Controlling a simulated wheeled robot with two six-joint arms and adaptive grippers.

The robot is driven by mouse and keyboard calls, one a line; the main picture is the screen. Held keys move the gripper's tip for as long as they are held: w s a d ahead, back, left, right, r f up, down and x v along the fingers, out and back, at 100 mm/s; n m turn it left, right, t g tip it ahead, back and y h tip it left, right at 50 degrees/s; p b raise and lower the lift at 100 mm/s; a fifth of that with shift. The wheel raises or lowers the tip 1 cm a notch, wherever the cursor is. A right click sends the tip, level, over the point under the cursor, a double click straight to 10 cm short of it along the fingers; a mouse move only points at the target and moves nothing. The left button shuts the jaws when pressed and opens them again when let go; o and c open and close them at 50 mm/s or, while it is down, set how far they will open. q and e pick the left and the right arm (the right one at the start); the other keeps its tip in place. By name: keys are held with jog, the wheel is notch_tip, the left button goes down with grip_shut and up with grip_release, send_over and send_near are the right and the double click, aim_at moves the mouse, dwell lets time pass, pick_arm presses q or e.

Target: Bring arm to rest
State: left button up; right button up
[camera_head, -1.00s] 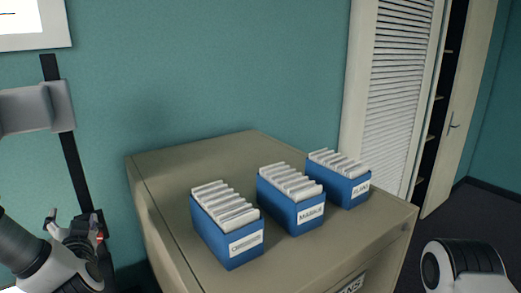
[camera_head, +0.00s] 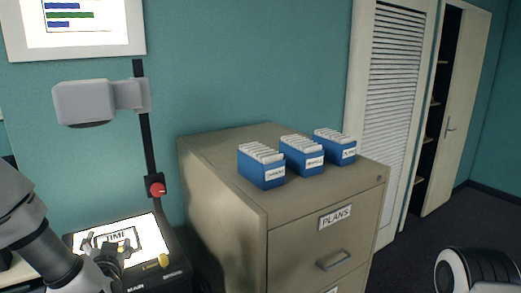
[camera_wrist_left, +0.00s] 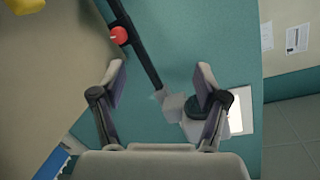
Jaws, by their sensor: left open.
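My left gripper (camera_head: 122,247) is open and appears empty at the lower left of the head view. It appears in front of the lit top of an overhead projector (camera_head: 172,272); I cannot tell the gap between them. In the left wrist view the two fingers (camera_wrist_left: 158,80) are spread apart with nothing between them but the dark post and teal wall behind. My right gripper is out of view; only a white and black part of my right arm shows at the lower right of the head view.
A beige filing cabinet (camera_head: 295,240) labelled PLANS stands right of the projector. It carries three blue card boxes (camera_head: 262,172) (camera_head: 302,157) (camera_head: 335,147). The projector's post has a red knob (camera_head: 156,188) and a grey head (camera_head: 85,102). Open floor lies at right.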

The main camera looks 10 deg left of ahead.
pick_arm(q)
jog(key=d+f, duration=0.1)
jog(key=f, duration=0.1)
jog(key=w+d+f+h, duration=0.1)
jog(key=f, duration=0.2)
jog(key=w+f+m+g+h, duration=0.1)
jog(key=f, duration=0.1)
jog(key=shift+d+f, duration=0.2)
jog(key=shift+d, duration=0.2)
jog(key=s+d+f+g+h, duration=0.35)
jog(key=s+d+f, duration=0.25)
jog(key=s+f, duration=0.45)
jog(key=s+d+f+g+h, duration=0.2)
jog(key=s+d+f+g, duration=0.4)
jog(key=f, duration=0.8)
jog(key=s+d+f+g+h, duration=0.1)
jog(key=s+f, duration=0.1)
jog(key=s, duration=0.4)
jog(key=s+d+f+g, duration=0.2)
jog(key=s+f, duration=0.1)
jog(key=s, duration=0.4)
notch_tip(320, 180, down, 9)
jog(key=b, duration=0.9)
jog(key=shift+s+a+f, duration=0.15)
jog(key=shift+s, duration=0.1)
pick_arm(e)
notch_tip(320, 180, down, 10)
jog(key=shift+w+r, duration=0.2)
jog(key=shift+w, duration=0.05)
